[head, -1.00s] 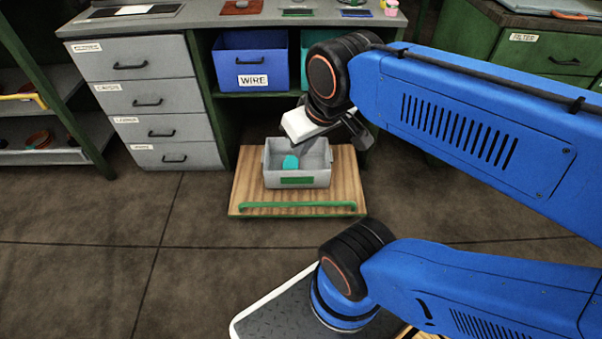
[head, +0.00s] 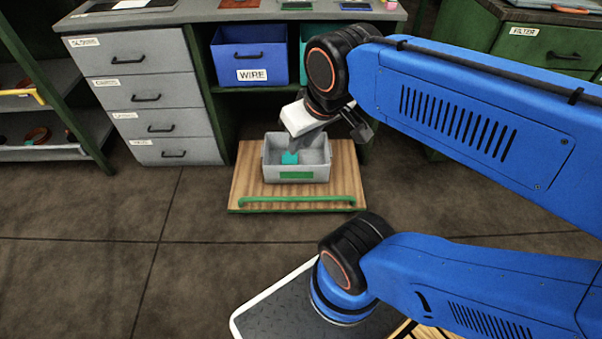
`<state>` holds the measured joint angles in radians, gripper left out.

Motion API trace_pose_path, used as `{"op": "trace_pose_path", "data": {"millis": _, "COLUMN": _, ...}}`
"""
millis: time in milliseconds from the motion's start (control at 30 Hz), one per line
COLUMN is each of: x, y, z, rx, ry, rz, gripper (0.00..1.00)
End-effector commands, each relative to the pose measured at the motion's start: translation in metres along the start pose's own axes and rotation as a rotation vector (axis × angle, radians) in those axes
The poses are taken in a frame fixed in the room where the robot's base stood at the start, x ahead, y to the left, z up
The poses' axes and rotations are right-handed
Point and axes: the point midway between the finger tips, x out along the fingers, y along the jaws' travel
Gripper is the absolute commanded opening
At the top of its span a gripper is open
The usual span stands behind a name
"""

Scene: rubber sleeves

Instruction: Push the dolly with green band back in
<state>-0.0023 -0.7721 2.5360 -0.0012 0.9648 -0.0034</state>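The dolly (head: 244,178) is a low wooden platform on the floor, with a green bar handle (head: 297,200) and a green strip along its front edge. It sticks out in front of an opening under the grey bench. A grey bin (head: 318,172) with a green label stands on it, with a teal item (head: 289,158) inside. My gripper (head: 318,138) hangs above the back right of the bin, well behind the handle. Its fingers are small and partly overlap the bin in the picture, so their opening is unclear.
A blue WIRE bin (head: 250,58) sits on a shelf above the dolly's opening. A grey drawer unit (head: 150,95) stands left, and green FILTER drawers (head: 548,52) stand right. Clear floor (head: 200,265) lies in front of the dolly.

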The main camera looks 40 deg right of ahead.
Motion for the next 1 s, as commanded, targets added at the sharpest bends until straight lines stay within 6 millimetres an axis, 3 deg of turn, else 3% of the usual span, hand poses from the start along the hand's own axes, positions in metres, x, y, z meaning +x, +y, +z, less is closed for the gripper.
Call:
{"op": "trace_pose_path", "data": {"millis": 167, "x": 0.011, "y": 0.002, "z": -0.013, "rx": -0.037, "ry": -0.029, "rz": 0.001, "gripper": 0.37}}
{"op": "trace_pose_path", "data": {"millis": 467, "x": 0.054, "y": 0.013, "z": -0.054, "rx": -0.178, "ry": -0.115, "rz": -0.009, "gripper": 0.37}}
{"op": "trace_pose_path", "data": {"millis": 1000, "x": 0.16, "y": 0.046, "z": -0.108, "rx": -0.43, "ry": -0.261, "rz": -0.073, "gripper": 0.37}}
